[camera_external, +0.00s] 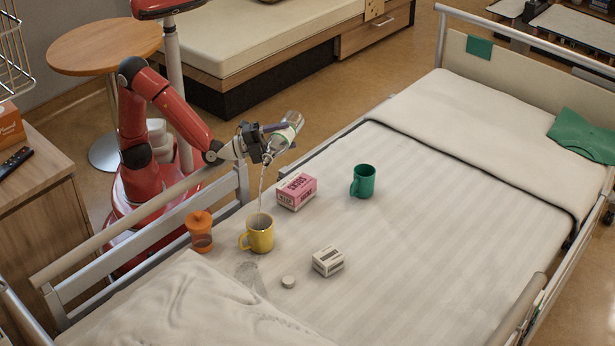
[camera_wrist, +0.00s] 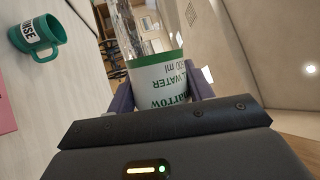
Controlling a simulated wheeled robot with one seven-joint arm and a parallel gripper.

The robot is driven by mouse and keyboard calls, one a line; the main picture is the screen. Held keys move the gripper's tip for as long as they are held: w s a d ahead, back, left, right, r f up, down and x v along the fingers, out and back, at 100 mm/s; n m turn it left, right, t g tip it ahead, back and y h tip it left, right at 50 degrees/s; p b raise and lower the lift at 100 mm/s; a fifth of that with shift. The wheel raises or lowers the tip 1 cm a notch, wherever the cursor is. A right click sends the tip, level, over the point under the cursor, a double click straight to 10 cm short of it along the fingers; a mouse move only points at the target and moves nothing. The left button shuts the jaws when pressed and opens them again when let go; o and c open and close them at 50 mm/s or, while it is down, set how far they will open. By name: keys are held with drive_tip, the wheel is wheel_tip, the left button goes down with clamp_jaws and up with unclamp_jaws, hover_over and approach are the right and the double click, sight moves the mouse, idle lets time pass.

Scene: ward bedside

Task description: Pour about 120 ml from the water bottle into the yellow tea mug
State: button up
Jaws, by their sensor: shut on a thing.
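My gripper (camera_external: 262,143) is shut on the clear water bottle (camera_external: 286,135) and holds it tilted, mouth down, above the bed. In the wrist view the bottle (camera_wrist: 160,92) shows a white and green label between my gripper's fingers (camera_wrist: 165,98). A thin stream of water (camera_external: 262,186) falls from the bottle's mouth towards the yellow tea mug (camera_external: 260,236). The mug stands upright on the bed, and the stream meets its opening. The water level inside the mug cannot be made out.
Near the mug lie a pink box (camera_external: 297,191), an orange lidded cup (camera_external: 200,231), a small white box (camera_external: 328,261), a white cap (camera_external: 288,282) and a clear tumbler (camera_external: 250,276). A green mug (camera_external: 363,182) stands farther right. A bed rail (camera_external: 150,242) runs along the near left side.

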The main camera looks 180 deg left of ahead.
drive_tip(key=shift+s+a+r, duration=0.1)
drive_tip(key=shift+s+a, duration=0.05)
drive_tip(key=n+b, duration=0.1)
drive_tip(key=f+n+b, duration=0.1)
drive_tip(key=f+n+g+b, duration=0.1)
drive_tip(key=b, duration=0.1)
drive_tip(key=shift+s+a+f+h, duration=0.1)
drive_tip(key=shift+s+h, duration=0.15)
drive_tip(key=shift+h, duration=0.05)
drive_tip(key=shift+s+n, duration=0.1)
drive_tip(key=shift+n, duration=0.3)
drive_tip(key=shift+f+n+g+h+b, duration=0.15)
drive_tip(key=shift+n+g+h+b, duration=0.3)
drive_tip(key=shift+b, duration=0.3)
idle(0.8)
